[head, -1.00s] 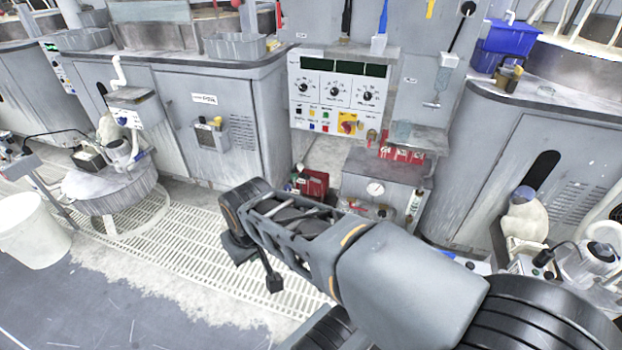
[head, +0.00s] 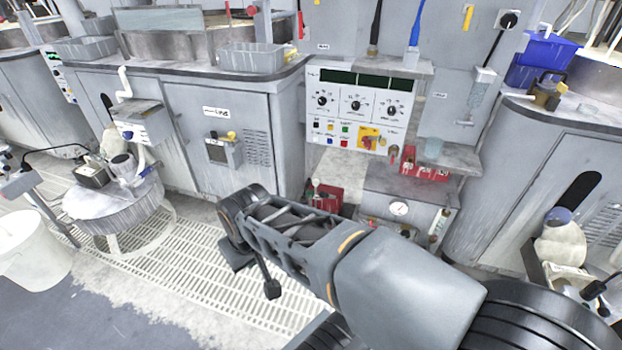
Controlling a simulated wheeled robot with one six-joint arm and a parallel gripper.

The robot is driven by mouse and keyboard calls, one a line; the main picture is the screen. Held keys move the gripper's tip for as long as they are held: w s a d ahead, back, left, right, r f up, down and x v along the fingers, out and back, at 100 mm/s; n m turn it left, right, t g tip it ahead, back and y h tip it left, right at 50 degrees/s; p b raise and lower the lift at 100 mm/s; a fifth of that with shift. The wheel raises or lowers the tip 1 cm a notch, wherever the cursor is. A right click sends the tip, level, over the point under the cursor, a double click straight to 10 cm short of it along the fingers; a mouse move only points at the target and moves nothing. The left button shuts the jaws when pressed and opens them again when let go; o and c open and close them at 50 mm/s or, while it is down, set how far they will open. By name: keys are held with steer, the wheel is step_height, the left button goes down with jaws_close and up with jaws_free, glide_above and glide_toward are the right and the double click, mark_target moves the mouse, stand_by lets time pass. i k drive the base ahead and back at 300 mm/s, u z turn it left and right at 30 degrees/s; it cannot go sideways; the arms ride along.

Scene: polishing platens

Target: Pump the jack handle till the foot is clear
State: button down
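My gripper (head: 253,273) hangs at the far end of my arm, left of the picture's middle, above the pale floor grating. Its two dark fingertips look apart, with grating showing between them and nothing held. A small red unit (head: 327,199) with a pale-knobbed upright stands low behind my arm, right of the gripper and apart from it. It may be the jack, but my arm hides its lower part. I cannot make out a jack handle or a foot clearly.
A grey cabinet (head: 235,140) stands behind the grating (head: 185,270). A control panel (head: 358,112) and a gauge box (head: 399,209) are beyond my arm. A white bucket (head: 38,258) and a round stool-like unit (head: 112,205) stand left. Open floor lies front left.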

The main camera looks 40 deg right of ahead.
mark_target(323, 194)
steer(key=z, duration=0.55)
steer(key=i, duration=1.25)
steer(key=z, duration=0.65)
